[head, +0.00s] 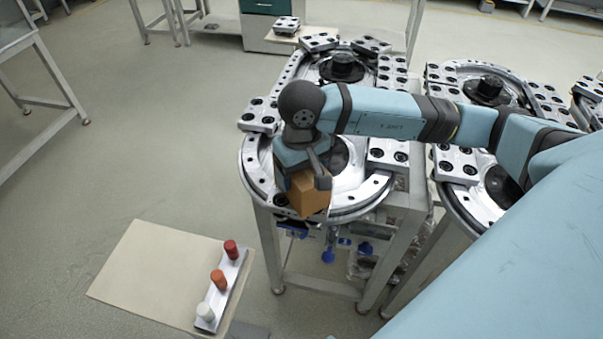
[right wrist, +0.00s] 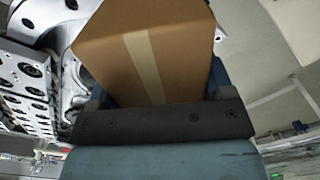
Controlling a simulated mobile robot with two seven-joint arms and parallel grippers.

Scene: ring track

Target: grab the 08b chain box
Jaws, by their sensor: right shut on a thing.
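A brown cardboard box (head: 308,192) with a lighter tape strip is in my right gripper (head: 308,178), over the front edge of the nearer ring track (head: 262,182). In the right wrist view the box (right wrist: 145,60) fills the middle, between the fingers of the right gripper (right wrist: 155,100). The gripper is shut on it. I cannot read any label on the box, and its underside is hidden. My left gripper is not in view.
Metal blocks with black holes (head: 388,153) sit around the ring. A second ring track (head: 490,85) stands to the right. A beige board (head: 150,270) at lower left bears a strip with red, orange and white cylinders (head: 218,279).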

